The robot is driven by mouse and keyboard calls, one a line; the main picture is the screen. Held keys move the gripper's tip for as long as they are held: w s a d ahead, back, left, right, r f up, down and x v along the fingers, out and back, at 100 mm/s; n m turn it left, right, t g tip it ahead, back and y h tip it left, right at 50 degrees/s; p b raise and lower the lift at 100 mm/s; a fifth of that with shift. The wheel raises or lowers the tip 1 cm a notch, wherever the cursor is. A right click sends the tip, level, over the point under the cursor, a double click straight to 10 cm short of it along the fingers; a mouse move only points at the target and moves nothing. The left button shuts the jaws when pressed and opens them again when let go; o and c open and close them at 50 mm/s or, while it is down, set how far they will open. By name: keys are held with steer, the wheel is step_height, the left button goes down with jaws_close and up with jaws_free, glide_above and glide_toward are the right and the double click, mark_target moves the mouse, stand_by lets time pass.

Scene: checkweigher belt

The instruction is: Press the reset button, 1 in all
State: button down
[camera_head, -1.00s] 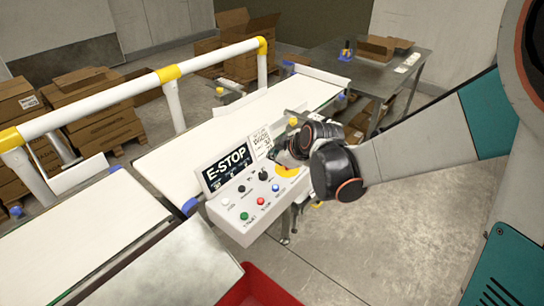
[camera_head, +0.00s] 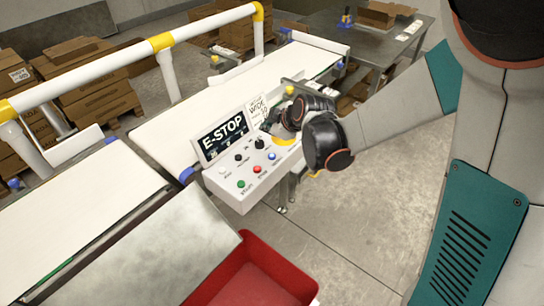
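The control box (camera_head: 236,201) stands beside the belt with a sloping button face. It has a green button (camera_head: 241,184), a red button (camera_head: 257,169) and a blue button (camera_head: 272,156) along its front edge. Their labels are too small to read surely, so I cannot tell which is reset. A white button (camera_head: 222,169) and black knobs sit behind them. My gripper (camera_head: 291,117) is over the right end of the box, by a yellow disc (camera_head: 285,141).
A white belt (camera_head: 210,112) runs behind the box, with a white and yellow guard rail (camera_head: 130,55) along it. A red bin (camera_head: 270,258) is in front. Cardboard boxes (camera_head: 92,85) stand at the back left. A metal table (camera_head: 365,45) is at the back right.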

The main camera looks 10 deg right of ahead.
mark_target(270, 157)
steer(key=shift+f+b, duration=2.85)
steer(key=shift+f, duration=1.05)
steer(key=shift+f, duration=0.1)
steer(key=shift+f+b, duration=0.3)
steer(key=shift+b, duration=0.1)
steer(key=shift+f+b, duration=0.5)
steer(key=shift+f, duration=0.05)
steer(key=shift+r, duration=0.1)
steer(key=shift+r+p, duration=0.7)
steer(key=shift+r, duration=0.2)
steer(key=shift+r+p, duration=1.85)
steer(key=shift+r, duration=0.7)
steer(key=shift+f, duration=0.1)
